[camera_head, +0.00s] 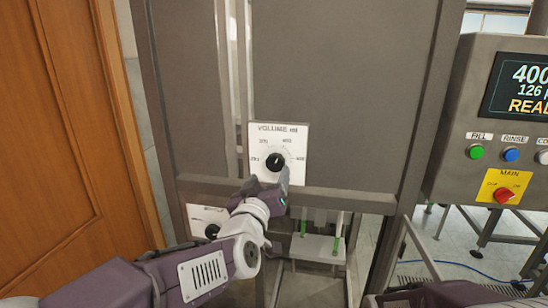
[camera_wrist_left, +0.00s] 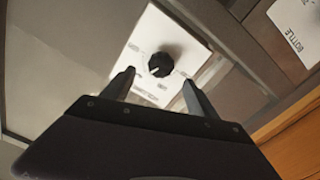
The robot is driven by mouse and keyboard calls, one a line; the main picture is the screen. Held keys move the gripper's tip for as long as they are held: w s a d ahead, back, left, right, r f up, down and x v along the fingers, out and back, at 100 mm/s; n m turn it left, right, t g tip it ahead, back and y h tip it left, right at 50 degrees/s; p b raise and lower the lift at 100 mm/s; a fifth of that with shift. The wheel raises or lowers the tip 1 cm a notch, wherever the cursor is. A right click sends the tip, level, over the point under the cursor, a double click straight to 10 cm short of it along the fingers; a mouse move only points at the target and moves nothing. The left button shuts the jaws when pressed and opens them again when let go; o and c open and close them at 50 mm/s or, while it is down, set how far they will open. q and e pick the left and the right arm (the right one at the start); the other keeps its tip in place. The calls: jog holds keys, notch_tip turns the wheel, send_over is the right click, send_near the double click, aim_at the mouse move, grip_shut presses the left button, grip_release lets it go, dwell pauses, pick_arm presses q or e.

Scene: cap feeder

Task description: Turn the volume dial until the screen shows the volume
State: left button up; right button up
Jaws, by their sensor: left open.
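The volume dial (camera_head: 275,162) is a black knob on a white plate (camera_head: 296,135) marked "VOLUME ml", fixed to a grey machine panel. The screen (camera_head: 522,88) at the right shows "400" on its top line, "126" below it and a partly cut word "READ". My left gripper (camera_head: 268,184) is just below the dial in the head view. In the left wrist view its two open fingers (camera_wrist_left: 158,88) point at the knob (camera_wrist_left: 161,65), which sits slightly beyond the tips, between their lines. The fingers appear apart from it. My right gripper is not in view.
A control box holds a green button (camera_head: 477,152), a blue button (camera_head: 511,155) and a red main switch (camera_head: 504,195). A second white plate with a dark knob (camera_head: 212,231) is lower left, partly behind my arm. A metal crossbar (camera_head: 340,200) runs below the dial. A wooden door (camera_head: 70,130) stands left.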

aim_at(275, 165)
pick_arm(q)
jog(key=w+p, duration=0.1)
jog(key=w, duration=0.2)
jog(key=w+d+p, duration=0.1)
jog(key=w+p, duration=0.1)
jog(key=w, duration=0.2)
jog(key=shift+w+d+p, duration=0.2)
jog(key=shift+p, duration=0.1)
jog(key=shift+w+d+f, duration=0.1)
jog(key=shift+w, duration=0.4)
jog(key=shift+s, duration=0.1)
jog(key=shift+s, duration=0.1)
